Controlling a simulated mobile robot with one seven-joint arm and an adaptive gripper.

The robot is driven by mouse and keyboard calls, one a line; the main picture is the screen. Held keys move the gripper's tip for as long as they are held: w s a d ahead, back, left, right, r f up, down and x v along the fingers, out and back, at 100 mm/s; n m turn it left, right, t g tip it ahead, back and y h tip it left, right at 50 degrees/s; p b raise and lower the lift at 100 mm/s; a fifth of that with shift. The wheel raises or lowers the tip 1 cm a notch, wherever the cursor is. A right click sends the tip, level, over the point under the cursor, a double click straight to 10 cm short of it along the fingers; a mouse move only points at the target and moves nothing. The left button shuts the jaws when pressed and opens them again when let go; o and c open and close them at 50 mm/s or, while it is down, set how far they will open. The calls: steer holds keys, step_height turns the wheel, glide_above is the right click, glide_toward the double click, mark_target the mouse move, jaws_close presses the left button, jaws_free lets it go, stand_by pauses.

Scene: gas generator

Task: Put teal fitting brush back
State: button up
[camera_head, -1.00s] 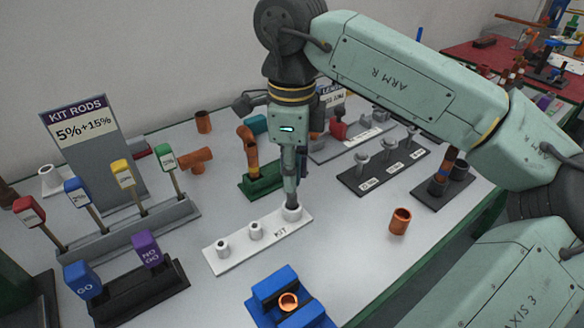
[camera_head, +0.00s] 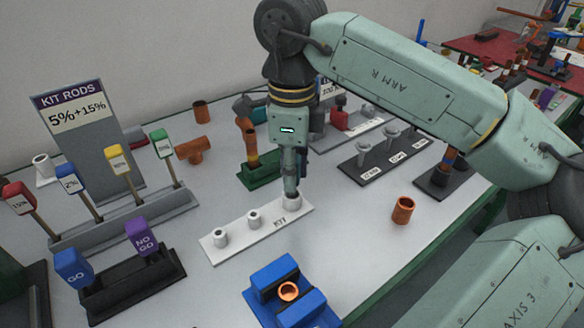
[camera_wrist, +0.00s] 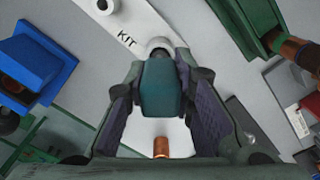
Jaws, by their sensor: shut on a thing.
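My gripper (camera_head: 290,182) points down at the right-hand socket of the white KIT holder (camera_head: 268,232). In the wrist view my gripper (camera_wrist: 165,92) is shut on the teal fitting brush (camera_wrist: 163,90), with its teal handle between the dark finger pads. The far end of the brush is at the round white socket (camera_wrist: 160,45) in that view. How deep it sits in the socket is hidden. The holder's other two sockets show dark openings on top. In the head view the gripper covers most of the brush.
A blue clamp block (camera_head: 262,282) with a copper piece stands in front. A loose copper coupling (camera_head: 403,209) is to the right. A green stand (camera_head: 258,176) with a copper pipe is close behind my gripper. A dark GO/NO GO rack (camera_head: 135,285) stands at left.

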steer(key=o, duration=1)
